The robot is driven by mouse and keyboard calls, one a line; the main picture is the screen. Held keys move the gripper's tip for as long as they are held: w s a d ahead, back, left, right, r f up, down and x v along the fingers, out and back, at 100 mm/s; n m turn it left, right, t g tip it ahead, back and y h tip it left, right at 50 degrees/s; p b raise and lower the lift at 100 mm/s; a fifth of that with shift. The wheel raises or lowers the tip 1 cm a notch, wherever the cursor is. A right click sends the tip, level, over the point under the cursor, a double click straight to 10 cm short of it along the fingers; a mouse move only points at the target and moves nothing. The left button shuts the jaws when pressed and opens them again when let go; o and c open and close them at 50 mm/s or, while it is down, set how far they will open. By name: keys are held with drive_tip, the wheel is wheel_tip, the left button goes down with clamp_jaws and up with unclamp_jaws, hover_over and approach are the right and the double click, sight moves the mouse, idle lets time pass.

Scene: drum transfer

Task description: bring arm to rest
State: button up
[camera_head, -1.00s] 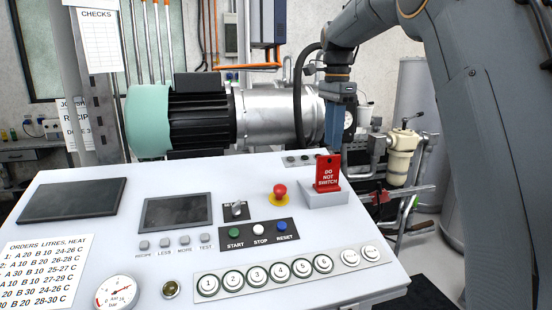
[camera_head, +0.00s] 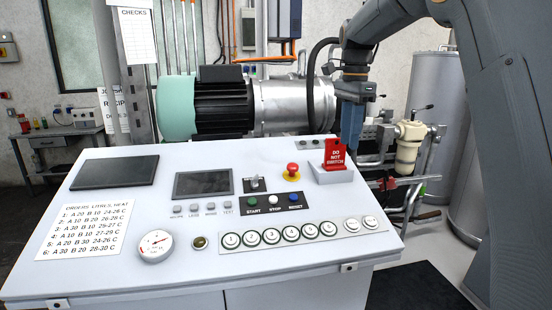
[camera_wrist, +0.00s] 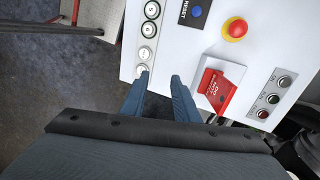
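My arm comes down from the upper right in the head view, and my gripper (camera_head: 352,125) points downward at its end. It shows beside and partly behind the red "DO NOT SWITCH" tag (camera_head: 336,153) on the console's right side. In the wrist view, the two blue fingers of my gripper (camera_wrist: 159,77) stand apart with nothing between them. The console's right part lies beyond the fingertips, with the red tag (camera_wrist: 213,90) to their right. The head view does not clearly show a gap between the fingers.
Pipework (camera_head: 411,140) and a tall grey tank (camera_head: 435,85) stand at the right. A dark mat (camera_head: 412,288) lies on the floor.

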drive_tip(key=s+f+n+b, duration=0.2)
drive_tip(key=s+f+n, duration=0.5)
drive_tip(key=s+f, duration=0.7)
drive_tip(key=s+f+n+t+b, duration=0.1)
drive_tip(key=s+f+n+b, duration=0.2)
drive_tip(key=s+f+n, duration=0.5)
drive_tip(key=s+f, duration=0.6)
drive_tip(key=f, duration=0.2)
drive_tip(key=shift+s+a+f, duration=0.3)
drive_tip(key=shift+f, duration=0.1)
drive_tip(key=shift+o, duration=0.2)
